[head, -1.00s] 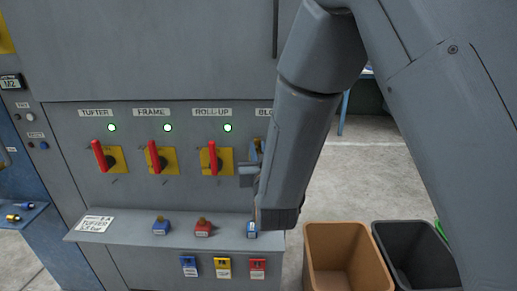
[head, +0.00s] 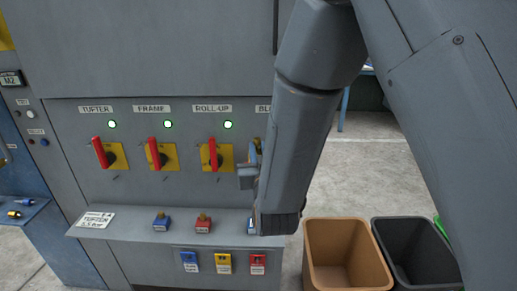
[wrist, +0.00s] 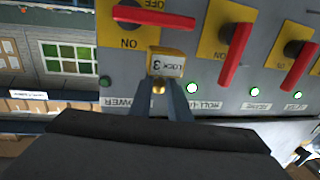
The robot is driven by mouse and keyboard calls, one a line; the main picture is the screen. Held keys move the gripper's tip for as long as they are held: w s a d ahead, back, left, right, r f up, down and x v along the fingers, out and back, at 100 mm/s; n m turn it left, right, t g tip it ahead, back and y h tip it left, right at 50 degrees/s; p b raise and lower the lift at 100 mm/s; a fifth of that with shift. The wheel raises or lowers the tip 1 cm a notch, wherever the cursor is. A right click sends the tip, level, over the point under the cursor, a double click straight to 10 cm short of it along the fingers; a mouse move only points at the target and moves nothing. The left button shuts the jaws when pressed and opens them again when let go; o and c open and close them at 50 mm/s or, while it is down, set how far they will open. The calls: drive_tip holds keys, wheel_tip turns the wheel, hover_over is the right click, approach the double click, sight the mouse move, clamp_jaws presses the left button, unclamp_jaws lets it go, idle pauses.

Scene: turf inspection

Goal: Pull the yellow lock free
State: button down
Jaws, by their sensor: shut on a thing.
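The yellow lock (wrist: 167,63), labelled "LOCK 3", is in the middle of the wrist view, which shows the panel upside down. It sits at the fourth switch, whose red handle (wrist: 153,17) lies crosswise on a yellow plate (wrist: 122,30). My gripper (wrist: 160,88) is shut on the lock by its brass-coloured end. I cannot tell whether the lock still touches the switch. In the head view my gripper (head: 247,176) is at the right edge of the panel, and my arm hides most of the fourth switch and the lock.
Three switches with upright red handles (head: 103,153) and lit green lamps are to the left. A shelf (head: 140,226) below carries a blue lock (head: 161,222), a red lock (head: 203,223) and a part-hidden blue item (head: 251,227). Brown (head: 345,255) and black (head: 415,252) bins stand right.

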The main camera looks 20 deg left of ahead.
drive_tip(key=shift+a+v, duration=0.15)
drive_tip(key=shift+v, duration=0.9)
drive_tip(key=shift+a+v, duration=0.15)
drive_tip(key=shift+v, duration=0.9)
drive_tip(key=shift+s, duration=0.1)
